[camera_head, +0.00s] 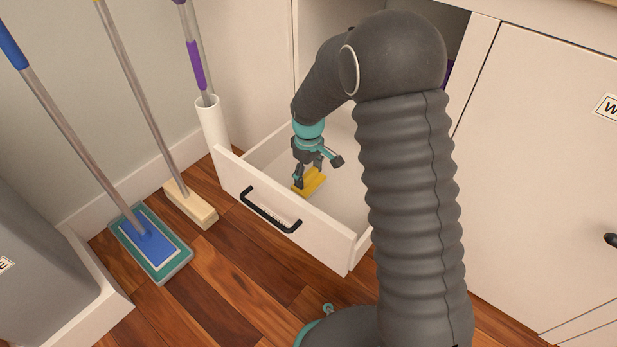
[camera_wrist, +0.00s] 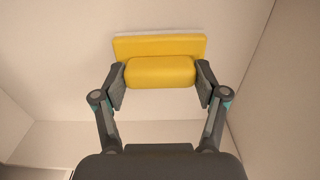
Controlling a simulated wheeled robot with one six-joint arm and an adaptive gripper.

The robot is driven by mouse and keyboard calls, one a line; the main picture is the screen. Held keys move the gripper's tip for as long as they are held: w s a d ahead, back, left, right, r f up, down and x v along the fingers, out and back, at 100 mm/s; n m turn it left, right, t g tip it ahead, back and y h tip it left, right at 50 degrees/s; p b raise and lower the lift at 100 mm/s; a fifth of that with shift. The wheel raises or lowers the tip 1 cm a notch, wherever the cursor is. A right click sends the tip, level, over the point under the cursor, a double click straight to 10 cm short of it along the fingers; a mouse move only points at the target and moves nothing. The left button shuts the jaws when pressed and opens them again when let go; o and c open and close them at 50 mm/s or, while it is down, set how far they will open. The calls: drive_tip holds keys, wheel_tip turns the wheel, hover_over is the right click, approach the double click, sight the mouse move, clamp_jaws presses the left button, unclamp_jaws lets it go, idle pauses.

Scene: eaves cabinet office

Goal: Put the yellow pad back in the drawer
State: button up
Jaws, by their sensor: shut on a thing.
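The yellow pad (camera_head: 311,182) is inside the open white drawer (camera_head: 290,224), near the front panel. In the wrist view the pad (camera_wrist: 160,45) shows a flat yellow plate with a pale edge and a raised yellow grip block. My gripper (camera_head: 311,172) reaches down into the drawer. In the wrist view my gripper (camera_wrist: 160,82) has its two fingers closed against the two sides of the block. The pad's underside is hidden, so I cannot tell whether it touches the drawer floor.
The drawer has a black handle (camera_head: 270,209) on its front. A blue mop (camera_head: 152,245), a broom (camera_head: 190,203) and a white tube (camera_head: 212,121) stand to the left. A grey bin (camera_head: 40,270) is at the lower left. The drawer floor around the pad looks clear.

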sight(309, 173)
drive_tip(key=shift+f, duration=0.75)
drive_tip(key=o, duration=1.1)
drive_tip(key=shift+r, duration=0.1)
wheel_tip(309, 173, up, 12)
drive_tip(key=p, duration=0.2)
drive_tip(key=s+d+r+m+t, duration=0.3)
drive_tip(key=s+d+r+m, duration=0.2)
drive_tip(key=s+d+r, duration=0.7)
drive_tip(key=shift+s+d+r+m+t, duration=0.45)
drive_tip(key=shift+s+d+r+m, duration=0.4)
drive_tip(key=shift+s, duration=1.85)
drive_tip(key=shift+s+d+r+m+t, duration=0.45)
drive_tip(key=shift+s+d+m, duration=0.4)
drive_tip(key=shift+s, duration=1.85)
drive_tip(key=shift+s+d+r+m+t, duration=0.4)
drive_tip(key=shift+s+d+r+m, duration=0.45)
drive_tip(key=shift+s, duration=1.85)
